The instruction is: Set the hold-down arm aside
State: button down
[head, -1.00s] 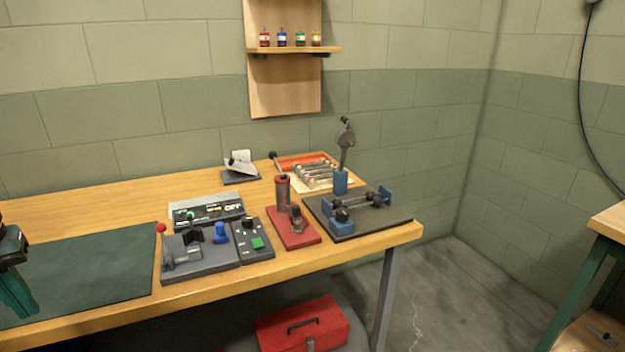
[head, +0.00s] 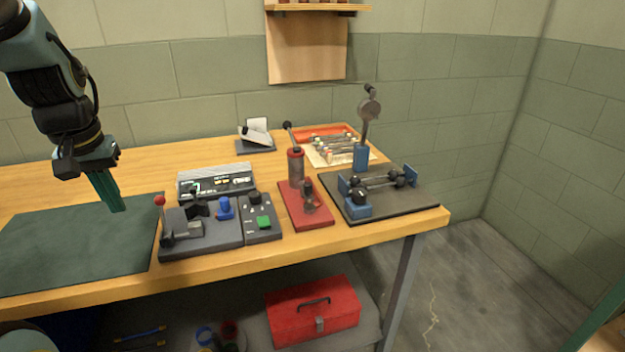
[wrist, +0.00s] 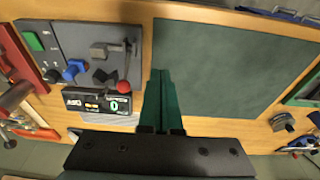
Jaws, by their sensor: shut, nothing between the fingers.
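On a dark base plate (head: 410,208) at the bench's right end stands a blue post (head: 361,157). A grey arm with a round disc (head: 369,110) and a dark knob rises upright from it; this looks like the hold-down arm. In front of it, a shaft with dark round ends (head: 380,183) lies across blue supports. My gripper (head: 116,207) is shut and empty, pointing down above the green mat (head: 60,245), far to the left of the plate. Its green fingers also show in the wrist view (wrist: 160,78), where the hold-down arm cannot be made out.
Between my gripper and the plate stand a control box with a red-knobbed lever (head: 200,235), a display unit (head: 215,183) and a red-based hand pump (head: 305,207). Behind are a small stand (head: 256,137) and a red tray (head: 330,133). The mat is clear.

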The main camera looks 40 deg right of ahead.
jog(key=w+d+m+h+b, duration=0.15)
jog(key=d+m, duration=0.25)
jog(key=d, duration=1.1)
notch_tip(320, 180, up, 4)
jog(key=m+h+b, duration=0.1)
jog(key=m+b, duration=0.2)
jog(key=m, duration=0.3)
send_over(306, 186)
jog(key=w+d, duration=0.1)
jog(key=d, duration=0.2)
jog(key=shift+w+d+g, duration=0.1)
jog(key=shift+d+g, duration=0.1)
jog(key=shift+g, duration=0.2)
jog(key=shift+f, duration=0.15)
jog(key=p+x, duration=0.2)
jog(key=x, duration=0.8)
jog(key=shift+d+p, duration=0.2)
jog(key=shift+p, duration=0.1)
jog(key=a, duration=0.2)
jog(key=shift+s+a+r+p, duration=0.35)
jog(key=shift+s+p, duration=0.05)
jog(key=shift+s+a+f, duration=0.1)
jog(key=shift+a+f, duration=0.05)
jog(key=shift+a, duration=0.15)
jog(key=shift+s+a, duration=0.1)
jog(key=shift+a, duration=0.2)
